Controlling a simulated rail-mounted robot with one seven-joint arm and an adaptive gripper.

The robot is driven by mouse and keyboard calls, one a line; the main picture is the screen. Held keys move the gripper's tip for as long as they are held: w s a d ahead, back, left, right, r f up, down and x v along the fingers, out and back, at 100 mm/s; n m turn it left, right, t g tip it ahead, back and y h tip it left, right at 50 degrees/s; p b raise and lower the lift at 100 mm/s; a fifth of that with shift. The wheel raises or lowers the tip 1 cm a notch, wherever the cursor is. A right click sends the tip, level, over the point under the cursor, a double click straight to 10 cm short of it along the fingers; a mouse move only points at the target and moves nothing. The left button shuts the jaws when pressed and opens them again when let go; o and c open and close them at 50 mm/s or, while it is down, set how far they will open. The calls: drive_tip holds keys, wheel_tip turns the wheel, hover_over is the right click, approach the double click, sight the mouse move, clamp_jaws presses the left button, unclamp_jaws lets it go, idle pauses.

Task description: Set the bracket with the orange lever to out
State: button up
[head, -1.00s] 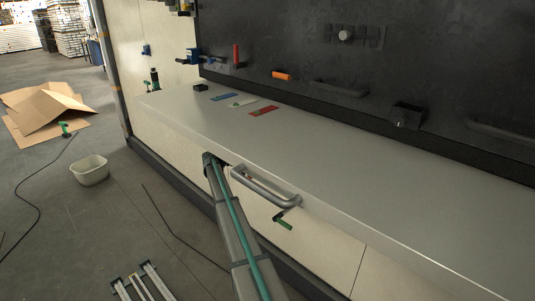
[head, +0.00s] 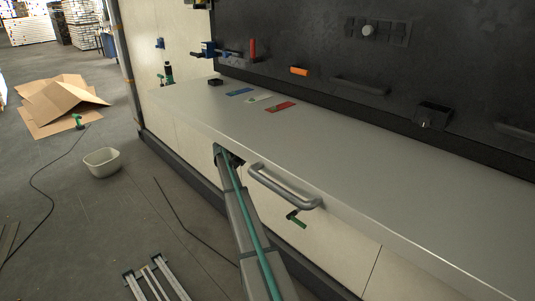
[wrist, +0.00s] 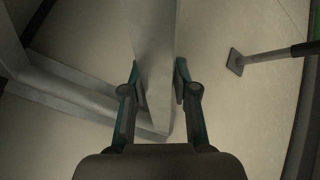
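The orange lever (head: 299,70) is a short stub, roughly horizontal, low on the dark back panel above the bench. Its bracket is too small and dark to make out. My gripper (wrist: 160,85) is far from it, down at the bench's front edge, and hidden at the end of my arm in the head view. In the wrist view its two fingers are spread apart, on either side of a flat grey bar (wrist: 155,45). I cannot tell whether they touch the bar. The orange lever is not in the wrist view.
A grey handle (head: 284,187) and a green lever (head: 296,218) are on the bench front, right of my arm. A red lever (head: 252,48) stands upright on the panel. The bench top (head: 330,150) is mostly clear. A white tub (head: 101,163) sits on the floor.

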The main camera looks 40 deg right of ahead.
drive_tip(key=shift+o, duration=1.4)
drive_tip(key=v, duration=0.7)
drive_tip(key=shift+w+a, duration=0.15)
drive_tip(key=shift+a, duration=0.05)
